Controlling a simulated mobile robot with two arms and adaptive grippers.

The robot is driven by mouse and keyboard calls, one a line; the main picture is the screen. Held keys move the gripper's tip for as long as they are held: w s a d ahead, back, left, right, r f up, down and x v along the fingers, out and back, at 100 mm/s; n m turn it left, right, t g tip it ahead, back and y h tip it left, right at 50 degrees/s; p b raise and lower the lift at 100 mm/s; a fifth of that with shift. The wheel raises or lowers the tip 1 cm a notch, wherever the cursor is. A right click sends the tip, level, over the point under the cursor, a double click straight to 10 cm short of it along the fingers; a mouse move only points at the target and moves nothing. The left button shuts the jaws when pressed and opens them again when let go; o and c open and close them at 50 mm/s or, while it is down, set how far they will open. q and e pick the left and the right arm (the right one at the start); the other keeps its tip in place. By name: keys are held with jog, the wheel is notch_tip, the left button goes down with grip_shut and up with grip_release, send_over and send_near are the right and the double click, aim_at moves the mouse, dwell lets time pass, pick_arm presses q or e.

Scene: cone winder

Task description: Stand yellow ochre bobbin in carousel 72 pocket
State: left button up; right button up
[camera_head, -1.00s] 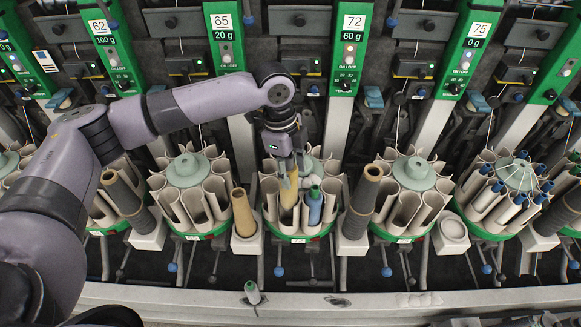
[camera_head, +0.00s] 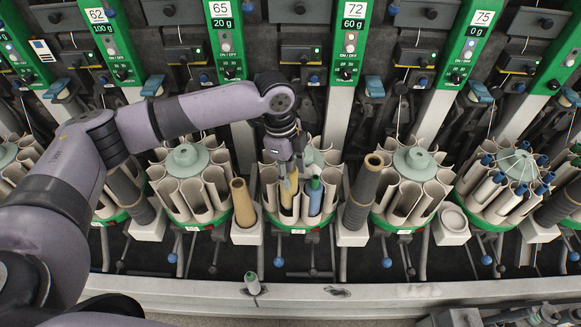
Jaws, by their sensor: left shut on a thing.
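The yellow ochre bobbin (camera_head: 288,190) stands about upright in a front pocket of the carousel (camera_head: 298,225) below the sign 72 (camera_head: 352,22). My left gripper (camera_head: 288,172) comes down from above and is shut on the bobbin's top. The gripper hides part of the carousel's hub. A blue bobbin (camera_head: 315,197) with a green tip stands in the pocket just to the right. My right gripper is not in view.
A tan cone (camera_head: 243,203) stands in a white holder left of the carousel, and a dark cone (camera_head: 360,195) stands to its right. Neighbouring carousels (camera_head: 413,190) flank these. A small green-tipped bobbin (camera_head: 252,284) lies on the front rail (camera_head: 400,294).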

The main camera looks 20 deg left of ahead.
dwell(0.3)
pick_arm(q)
jog(key=shift+f+b, duration=0.4)
jog(key=shift+f, duration=1.7)
jog(key=o, duration=1.1)
jog(key=shift+r, duration=0.1)
jog(key=r, duration=0.4)
jog(key=a+r, duration=0.1)
jog(key=r, duration=0.6)
jog(key=shift+a+r, duration=0.4)
